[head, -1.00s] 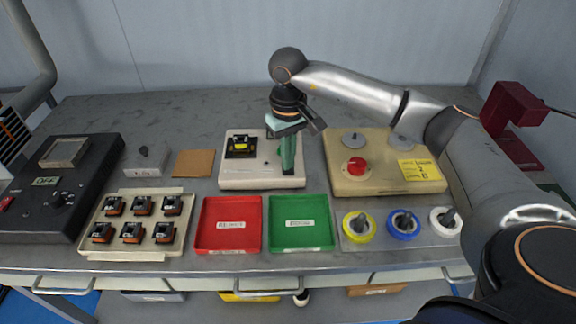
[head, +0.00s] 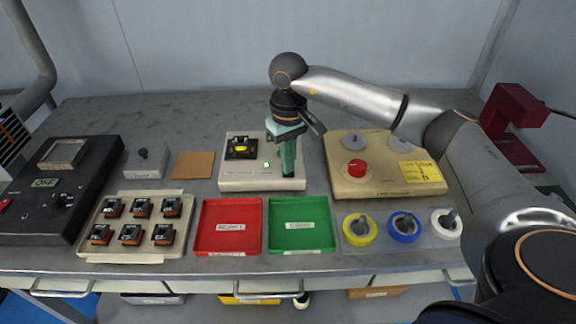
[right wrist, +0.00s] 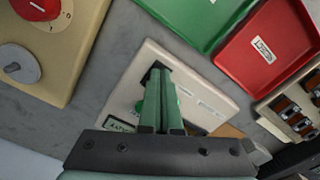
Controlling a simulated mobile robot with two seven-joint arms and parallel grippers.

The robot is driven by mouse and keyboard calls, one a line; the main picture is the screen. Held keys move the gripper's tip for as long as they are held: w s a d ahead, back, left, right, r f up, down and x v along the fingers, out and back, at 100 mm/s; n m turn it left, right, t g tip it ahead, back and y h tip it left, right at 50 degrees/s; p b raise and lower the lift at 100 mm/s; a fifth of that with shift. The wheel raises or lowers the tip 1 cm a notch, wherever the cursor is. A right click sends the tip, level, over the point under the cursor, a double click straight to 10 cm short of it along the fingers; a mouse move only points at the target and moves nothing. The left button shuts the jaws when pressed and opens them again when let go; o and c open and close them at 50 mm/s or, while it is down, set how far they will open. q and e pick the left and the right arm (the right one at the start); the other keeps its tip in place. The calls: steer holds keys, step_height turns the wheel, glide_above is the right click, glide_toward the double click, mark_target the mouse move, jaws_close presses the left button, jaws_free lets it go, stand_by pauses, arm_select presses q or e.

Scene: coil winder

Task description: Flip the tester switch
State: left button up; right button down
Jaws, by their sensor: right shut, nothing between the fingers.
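The tester (head: 235,183) is a white box in the middle of the bench; it also shows in the right wrist view (right wrist: 205,88). A black part with a yellow coil (head: 240,147) sits on its left side. A small lamp (head: 267,165) on its top glows green. My right gripper (head: 289,172) is shut and empty, pointing down at the right side of the tester. In the right wrist view its green fingertips (right wrist: 157,78) are at a dark fitting on the tester top. The fingers hide the switch, so its position cannot be seen. My left gripper is out of view.
A beige box with a red knob (head: 355,168) stands close on the right. Red (head: 231,245) and green (head: 301,243) trays lie in front, with a rack (head: 137,191) of several coils at left. Colored spools (head: 360,228) sit front right. The back of the bench is clear.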

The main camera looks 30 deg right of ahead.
steer(key=shift+r+p, duration=2.1)
steer(key=shift+r, duration=1.25)
steer(key=shift+f, duration=0.1)
